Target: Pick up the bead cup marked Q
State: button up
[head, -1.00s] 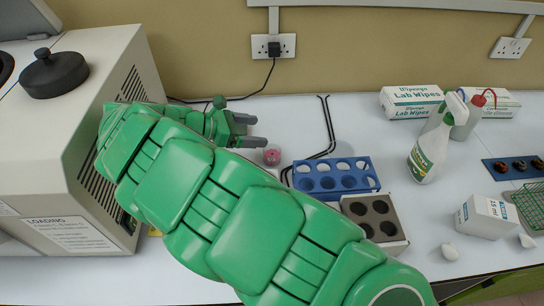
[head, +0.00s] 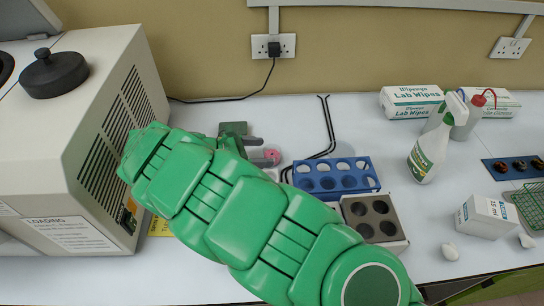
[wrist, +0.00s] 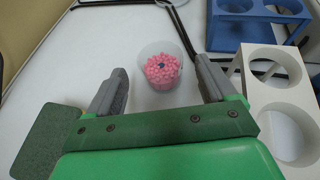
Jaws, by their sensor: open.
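In the head view the cup (head: 271,156) is partly hidden behind my fingers. My gripper (wrist: 158,88) is open and empty; it also shows in the head view (head: 253,148), beyond my green arm.
A blue rack (head: 335,185) and a grey-white holed block (head: 373,219) stand right of the cup. A black bent rod frame (head: 328,130) lies behind it. The large beige machine (head: 80,140) stands to the left. Spray bottles (head: 428,150) and wipes boxes are farther right.

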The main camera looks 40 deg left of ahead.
aim_at(279, 153)
jog(key=shift+x, duration=2.5)
jog(key=shift+c, duration=0.5)
jog(key=c, duration=1)
